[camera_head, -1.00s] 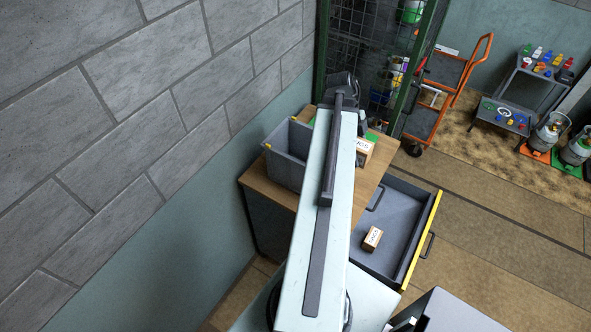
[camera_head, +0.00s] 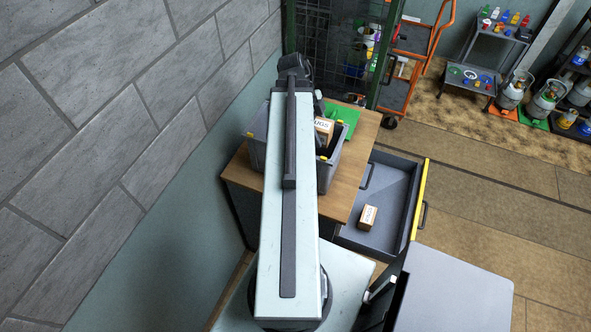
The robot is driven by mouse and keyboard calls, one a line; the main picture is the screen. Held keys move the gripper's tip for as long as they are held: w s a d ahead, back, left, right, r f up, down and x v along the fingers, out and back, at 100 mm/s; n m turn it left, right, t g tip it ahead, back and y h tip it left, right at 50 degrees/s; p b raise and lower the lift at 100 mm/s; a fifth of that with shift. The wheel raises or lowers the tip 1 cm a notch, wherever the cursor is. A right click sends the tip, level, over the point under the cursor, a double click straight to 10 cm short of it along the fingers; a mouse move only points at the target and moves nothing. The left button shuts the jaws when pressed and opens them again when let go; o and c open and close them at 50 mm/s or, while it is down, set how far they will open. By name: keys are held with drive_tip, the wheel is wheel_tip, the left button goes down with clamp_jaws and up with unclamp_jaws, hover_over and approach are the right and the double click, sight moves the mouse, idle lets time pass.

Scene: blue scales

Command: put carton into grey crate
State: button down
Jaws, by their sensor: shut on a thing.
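The carton (camera_head: 324,130), a brown box with a white printed label, is at the right of my arm. My gripper (camera_head: 319,108) is mostly hidden behind the arm; it is shut on the carton. The grey crate (camera_head: 331,172), with yellow corner handles, stands on the wooden worktop. My arm covers the middle of the crate. The carton appears over the crate's right part, near its far edge. I cannot tell how far above the rim it is.
An open grey drawer (camera_head: 392,232) with a yellow front holds another small box (camera_head: 368,217). A green mat (camera_head: 343,112) lies behind the crate on the worktop (camera_head: 362,140). A brick wall is close on the left. An orange trolley (camera_head: 428,40) stands beyond.

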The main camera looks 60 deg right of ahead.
wheel_tip(320, 180, down, 19)
drive_tip(key=b, duration=1.7)
drive_tip(key=shift+s+r, duration=0.1)
drive_tip(key=shift+s, duration=0.05)
drive_tip(key=shift+r, duration=0.25)
drive_tip(key=shift+f, duration=0.25)
drive_tip(key=c, duration=0.6)
unclamp_jaws()
drive_tip(key=shift+r, duration=0.1)
drive_tip(key=p+v, duration=1.1)
drive_tip(key=v, duration=0.1)
drive_tip(key=shift+d+r, duration=0.1)
drive_tip(key=shift+r, duration=0.15)
